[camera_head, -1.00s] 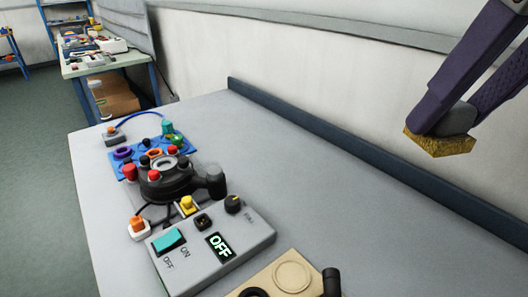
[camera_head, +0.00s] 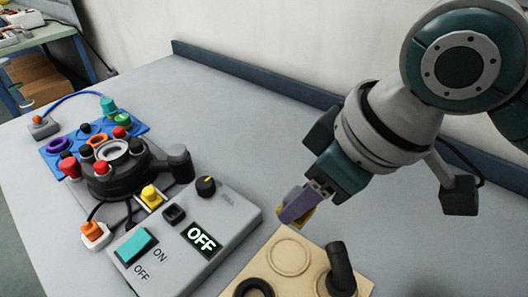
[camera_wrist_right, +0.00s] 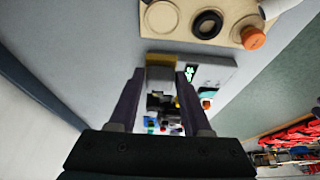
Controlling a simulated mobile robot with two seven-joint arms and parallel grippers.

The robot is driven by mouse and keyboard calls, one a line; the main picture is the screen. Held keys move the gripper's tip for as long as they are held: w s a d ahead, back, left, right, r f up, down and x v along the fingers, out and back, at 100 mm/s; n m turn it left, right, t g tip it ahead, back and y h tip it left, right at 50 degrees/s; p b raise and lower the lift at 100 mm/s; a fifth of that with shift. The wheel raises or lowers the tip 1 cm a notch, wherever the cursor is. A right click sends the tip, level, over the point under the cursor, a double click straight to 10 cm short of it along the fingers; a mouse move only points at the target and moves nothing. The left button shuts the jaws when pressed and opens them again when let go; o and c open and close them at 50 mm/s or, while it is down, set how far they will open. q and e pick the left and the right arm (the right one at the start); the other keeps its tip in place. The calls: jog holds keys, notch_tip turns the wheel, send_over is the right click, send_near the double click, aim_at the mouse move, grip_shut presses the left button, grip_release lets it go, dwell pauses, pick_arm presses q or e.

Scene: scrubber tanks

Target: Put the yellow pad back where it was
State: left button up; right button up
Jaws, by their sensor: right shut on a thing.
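My right gripper (camera_head: 298,208) hangs just above and behind the tan wooden board (camera_head: 313,262). It is shut on the yellow pad (camera_head: 307,216), which shows only as a small yellow edge beside the purple fingers in the head view. In the right wrist view the pad (camera_wrist_right: 160,60) sits between the two fingertips. The board has an empty-looking round recess (camera_head: 289,256), a black ring (camera_head: 254,289) and an upright black handle (camera_head: 341,268). The pad appears apart from the board. My left gripper is not in view.
The bench behind the board is clear up to a dark back rail (camera_head: 255,75).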

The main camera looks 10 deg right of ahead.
notch_tip(320, 180, down, 9)
jog(key=shift+r+b, duration=0.1)
jog(key=shift+b, duration=0.65)
jog(key=shift+f+b, duration=0.55)
jog(key=shift+f, duration=1.3)
jog(key=shift+f, duration=0.15)
jog(key=o, duration=1.2)
